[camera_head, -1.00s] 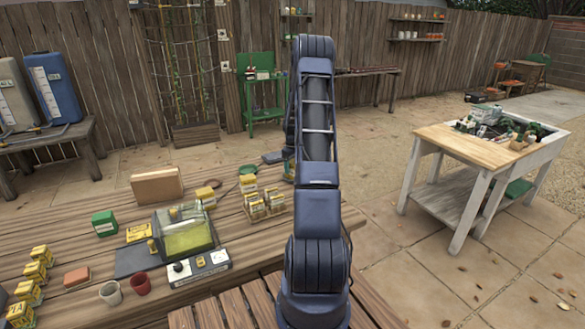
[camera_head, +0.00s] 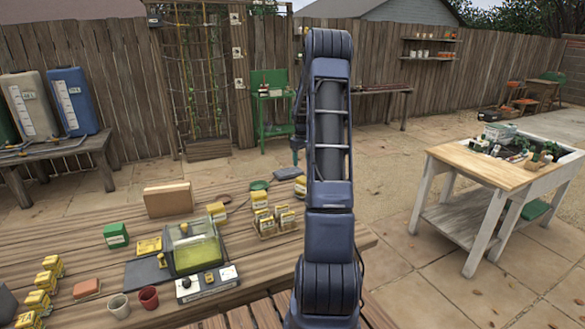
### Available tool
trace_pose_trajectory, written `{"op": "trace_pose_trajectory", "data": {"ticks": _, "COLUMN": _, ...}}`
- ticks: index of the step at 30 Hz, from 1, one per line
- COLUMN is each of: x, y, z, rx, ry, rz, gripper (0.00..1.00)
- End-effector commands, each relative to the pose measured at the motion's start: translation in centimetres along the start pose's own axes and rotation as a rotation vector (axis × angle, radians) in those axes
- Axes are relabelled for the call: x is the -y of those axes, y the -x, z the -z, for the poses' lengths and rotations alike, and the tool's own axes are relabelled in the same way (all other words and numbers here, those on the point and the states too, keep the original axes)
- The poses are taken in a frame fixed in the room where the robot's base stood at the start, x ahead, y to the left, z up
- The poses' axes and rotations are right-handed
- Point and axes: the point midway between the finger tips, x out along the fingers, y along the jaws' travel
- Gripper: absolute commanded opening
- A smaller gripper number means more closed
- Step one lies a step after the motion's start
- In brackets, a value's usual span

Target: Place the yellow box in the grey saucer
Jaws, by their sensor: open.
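Several small yellow boxes stand on the wooden table: one alone (camera_head: 216,211) behind the clear-lidded case, a cluster (camera_head: 264,214) in a tray at the middle right, and a row (camera_head: 48,272) at the front left. I cannot tell which is the task's box. A flat grey piece (camera_head: 288,173) lies near the table's far edge; it may be the grey saucer, but it is too small to be sure. My gripper (camera_head: 296,157) shows partly, left of my arm, above the table's far edge near that grey piece. It is open, and I see nothing held; my arm hides part of it.
A clear case with a yellow-green inside (camera_head: 194,250), a brown block (camera_head: 168,199), a green box (camera_head: 116,235), a green dish (camera_head: 259,185) and two cups (camera_head: 148,297) crowd the table. A white-legged workbench (camera_head: 490,166) stands right, across open paving.

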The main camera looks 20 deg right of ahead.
Motion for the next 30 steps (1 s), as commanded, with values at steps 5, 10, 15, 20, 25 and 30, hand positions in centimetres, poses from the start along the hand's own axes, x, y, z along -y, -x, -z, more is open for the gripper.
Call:
{"op": "trace_pose_trajectory", "data": {"ticks": 5, "x": 4.6, "y": 5.5, "z": -0.8, "rx": -0.024, "ry": -0.028, "rz": -0.036, "gripper": 0.67}}
{"op": "trace_pose_trajectory", "data": {"ticks": 10, "x": 9.1, "y": 10.0, "z": -2.4, "rx": -0.049, "ry": -0.062, "rz": -0.063, "gripper": 0.67}}
{"op": "trace_pose_trajectory", "data": {"ticks": 15, "x": 13.6, "y": 13.9, "z": -4.4, "rx": -0.078, "ry": -0.098, "rz": -0.087, "gripper": 0.67}}
{"op": "trace_pose_trajectory", "data": {"ticks": 20, "x": 17.9, "y": 17.0, "z": -6.8, "rx": -0.11, "ry": -0.132, "rz": -0.104, "gripper": 0.67}}
{"op": "trace_pose_trajectory", "data": {"ticks": 25, "x": 22.2, "y": 19.5, "z": -9.8, "rx": -0.146, "ry": -0.17, "rz": -0.116, "gripper": 0.67}}
{"op": "trace_pose_trajectory", "data": {"ticks": 30, "x": 26.3, "y": 21.4, "z": -13.1, "rx": -0.187, "ry": -0.207, "rz": -0.123, "gripper": 0.67}}
